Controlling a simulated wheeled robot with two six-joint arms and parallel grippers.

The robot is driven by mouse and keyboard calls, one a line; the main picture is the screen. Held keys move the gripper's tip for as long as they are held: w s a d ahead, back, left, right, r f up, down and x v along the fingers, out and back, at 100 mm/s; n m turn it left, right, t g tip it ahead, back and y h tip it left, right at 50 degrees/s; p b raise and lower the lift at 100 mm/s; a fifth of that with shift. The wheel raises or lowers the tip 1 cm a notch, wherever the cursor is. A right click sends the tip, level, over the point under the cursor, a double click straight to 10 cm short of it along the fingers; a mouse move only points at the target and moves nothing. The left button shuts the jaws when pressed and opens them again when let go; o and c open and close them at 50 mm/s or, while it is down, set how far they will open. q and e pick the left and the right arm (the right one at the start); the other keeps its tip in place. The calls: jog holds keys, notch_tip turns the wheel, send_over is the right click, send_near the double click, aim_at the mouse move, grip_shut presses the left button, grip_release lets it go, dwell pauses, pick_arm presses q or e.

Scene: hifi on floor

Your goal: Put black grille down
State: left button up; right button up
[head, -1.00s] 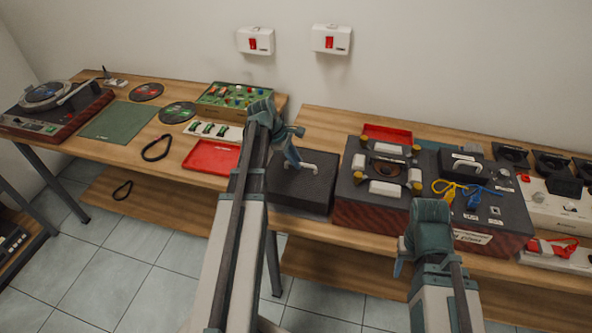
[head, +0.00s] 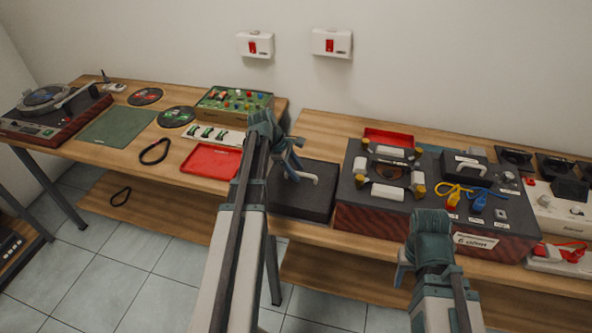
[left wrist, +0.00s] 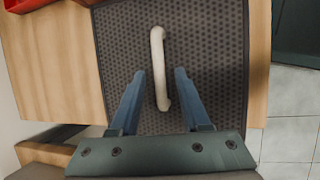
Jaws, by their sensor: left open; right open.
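The black grille (head: 312,201) is a dark, flat-faced box with a pale handle (head: 303,176) on top. It rests on the wooden table in the middle of the head view. In the left wrist view, the grille (left wrist: 214,45) has a dotted face, and its whitish handle (left wrist: 158,65) runs lengthwise. My left gripper (head: 292,172) is open at the handle. In the left wrist view its blue fingers (left wrist: 158,82) stand on either side of the handle's near end, with gaps on both sides. My right gripper (head: 403,268) is open and empty in front of the table's edge.
A red tray (head: 212,160) lies left of the grille. A large dark unit (head: 360,212) with a patterned front stands close on its right, carrying yellow and blue cables. A green board (head: 228,104) with knobs sits behind. Bare table (head: 320,128) lies behind the grille.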

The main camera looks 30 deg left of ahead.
pick_arm(q)
jog(key=shift+r, duration=0.1)
jog(key=shift+a+r+p, duration=0.1)
jog(key=shift+r+p, duration=0.4)
jog(key=shift+p, duration=0.1)
jog(key=p+v, duration=1)
jog(key=v, duration=0.1)
jog(key=shift+a, duration=0.15)
